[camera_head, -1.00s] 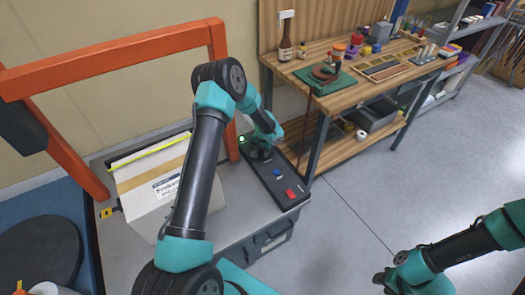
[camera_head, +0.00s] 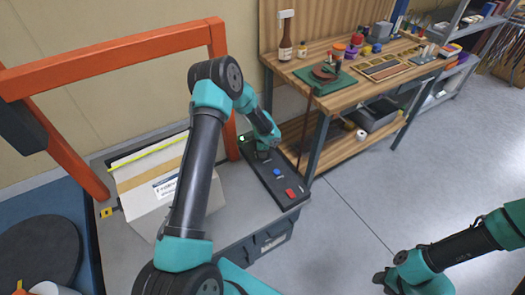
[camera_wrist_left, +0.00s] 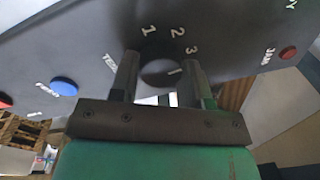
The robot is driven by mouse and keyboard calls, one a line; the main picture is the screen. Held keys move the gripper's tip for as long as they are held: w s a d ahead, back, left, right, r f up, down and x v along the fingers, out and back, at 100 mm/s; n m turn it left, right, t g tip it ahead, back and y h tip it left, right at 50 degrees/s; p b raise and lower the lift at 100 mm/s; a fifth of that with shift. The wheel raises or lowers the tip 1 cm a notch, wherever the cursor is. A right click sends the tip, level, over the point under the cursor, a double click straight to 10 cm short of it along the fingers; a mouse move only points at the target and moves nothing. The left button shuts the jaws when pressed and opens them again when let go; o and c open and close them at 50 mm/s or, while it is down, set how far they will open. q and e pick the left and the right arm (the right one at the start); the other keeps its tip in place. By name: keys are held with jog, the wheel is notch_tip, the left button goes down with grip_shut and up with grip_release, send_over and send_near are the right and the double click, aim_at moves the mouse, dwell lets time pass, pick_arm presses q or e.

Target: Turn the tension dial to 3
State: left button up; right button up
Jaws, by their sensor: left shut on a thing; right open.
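The tension dial (camera_wrist_left: 157,73) is a dark round knob on the black control panel (camera_wrist_left: 90,45), with the white numbers 1, 2 and 3 printed around it. My left gripper (camera_wrist_left: 160,64) is shut on it, one finger on each side. A small pale mark shows on the right of the knob's face; I cannot tell which number it points to. In the head view my left gripper (camera_head: 263,150) is at the far part of the panel (camera_head: 265,175) and hides the dial. My right gripper (camera_head: 383,283) is open and empty above the floor.
The panel also has a blue FEED button (camera_wrist_left: 64,86), a red button (camera_wrist_left: 5,100) and a red JAM light (camera_wrist_left: 288,52). A green light (camera_head: 241,139) is lit at its far end. A white box (camera_head: 160,190) stands left of the panel; a wooden workbench (camera_head: 345,75) stands behind right.

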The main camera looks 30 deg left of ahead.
pick_arm(q)
jog(key=shift+m, duration=0.6)
jog(key=o, duration=0.9)
jog(key=shift+o, duration=0.2)
notch_tip(320, 180, up, 17)
jog(key=s, duration=0.1)
jog(key=shift+d+r, duration=0.2)
jog(key=shift+d, duration=0.05)
